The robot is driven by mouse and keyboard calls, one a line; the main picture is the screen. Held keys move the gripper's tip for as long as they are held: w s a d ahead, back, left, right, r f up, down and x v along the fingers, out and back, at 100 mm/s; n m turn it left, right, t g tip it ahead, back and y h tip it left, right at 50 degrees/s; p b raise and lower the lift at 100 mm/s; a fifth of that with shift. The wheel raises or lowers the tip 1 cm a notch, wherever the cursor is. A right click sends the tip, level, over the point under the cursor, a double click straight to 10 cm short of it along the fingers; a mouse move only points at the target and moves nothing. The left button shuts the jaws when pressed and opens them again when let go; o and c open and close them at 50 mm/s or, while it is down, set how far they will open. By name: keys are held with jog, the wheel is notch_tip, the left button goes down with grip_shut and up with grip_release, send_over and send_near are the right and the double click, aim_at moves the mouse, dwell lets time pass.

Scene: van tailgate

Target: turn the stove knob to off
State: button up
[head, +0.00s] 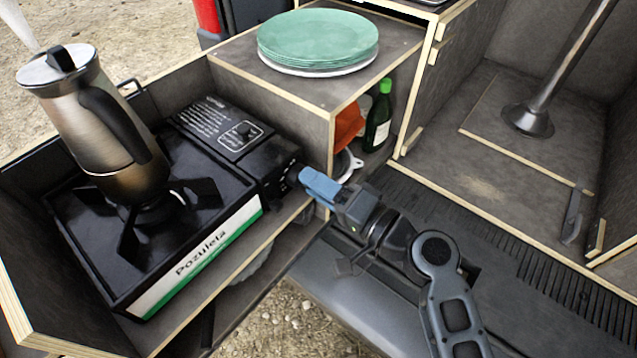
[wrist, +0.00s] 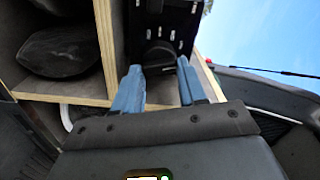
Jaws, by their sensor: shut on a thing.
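The black camping stove (head: 190,215) sits in the wooden drawer box at the left in the head view, with a metal coffee pot (head: 95,110) on its burner. White steam rises from the pot's spout; no flame is visible. The stove knob (wrist: 160,52) is a dark round shape on the stove's end face in the wrist view. My gripper (head: 303,176) reaches the stove's right end, its blue fingers on either side of the knob and shut on it. In the wrist view, the fingertips (wrist: 160,68) flank the knob. The head view mostly hides the knob behind the fingers.
A wooden shelf box (head: 270,85) behind the stove carries green plates (head: 318,38). A green bottle (head: 378,118) and an orange item (head: 347,127) stand inside it, close to my gripper. A table leg (head: 565,60) rises in the open compartment at right.

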jog(key=shift+d+m+p, duration=0.1)
jog(key=shift+m+p, duration=0.25)
jog(key=shift+m, duration=1.25)
jog(key=shift+f, duration=0.1)
jog(key=o, duration=1.1)
jog(key=shift+c, duration=0.2)
jog(key=b+v, duration=0.1)
jog(key=v, duration=0.6)
jog(key=shift+s+d, duration=0.25)
jog(key=shift+d, duration=0.05)
